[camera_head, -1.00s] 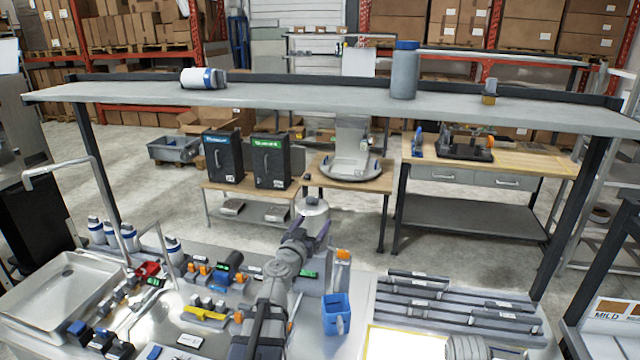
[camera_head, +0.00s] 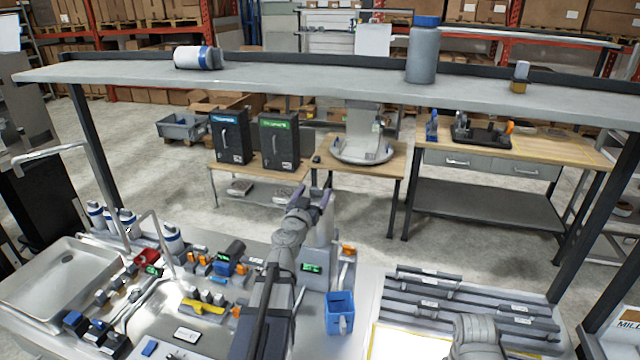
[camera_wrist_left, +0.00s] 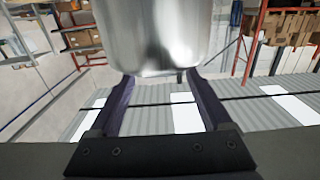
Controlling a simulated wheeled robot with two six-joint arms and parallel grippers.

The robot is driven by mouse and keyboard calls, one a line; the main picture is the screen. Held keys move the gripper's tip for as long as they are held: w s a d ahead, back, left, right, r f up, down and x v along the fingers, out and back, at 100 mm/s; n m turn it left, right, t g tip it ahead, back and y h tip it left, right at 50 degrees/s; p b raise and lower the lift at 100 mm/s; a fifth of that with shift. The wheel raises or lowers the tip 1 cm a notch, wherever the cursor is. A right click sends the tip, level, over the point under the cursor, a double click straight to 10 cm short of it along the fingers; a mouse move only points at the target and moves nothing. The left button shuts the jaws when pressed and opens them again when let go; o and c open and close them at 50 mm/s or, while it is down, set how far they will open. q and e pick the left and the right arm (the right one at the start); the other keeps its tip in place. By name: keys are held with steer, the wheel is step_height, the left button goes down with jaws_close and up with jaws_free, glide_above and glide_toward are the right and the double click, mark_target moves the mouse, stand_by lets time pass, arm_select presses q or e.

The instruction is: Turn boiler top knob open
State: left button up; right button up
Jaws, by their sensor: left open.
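The boiler, a grey box with a green display (camera_head: 312,267), stands on the counter behind my left arm. Its pale cylinder (camera_head: 323,232) rises above it, partly hidden by my gripper. My left gripper (camera_head: 316,194) is open, with its dark purple fingers at the upper end of this cylinder. In the left wrist view, a shiny metal cylinder (camera_wrist_left: 165,35) fills the top middle, in front of the spread fingers (camera_wrist_left: 165,95). I cannot tell whether they touch it. The top knob is not clearly made out in either view. My right gripper is not visible.
Valves and a yellow tool (camera_head: 203,306) lie left of my arm. A shelf (camera_head: 300,78) spans behind, and a dark rack (camera_head: 470,300) lies to the right.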

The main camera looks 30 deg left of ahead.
arm_select(q)
steer(key=x, duration=0.6)
steer(key=shift+s, duration=0.1)
jaws_close()
stand_by(0.5)
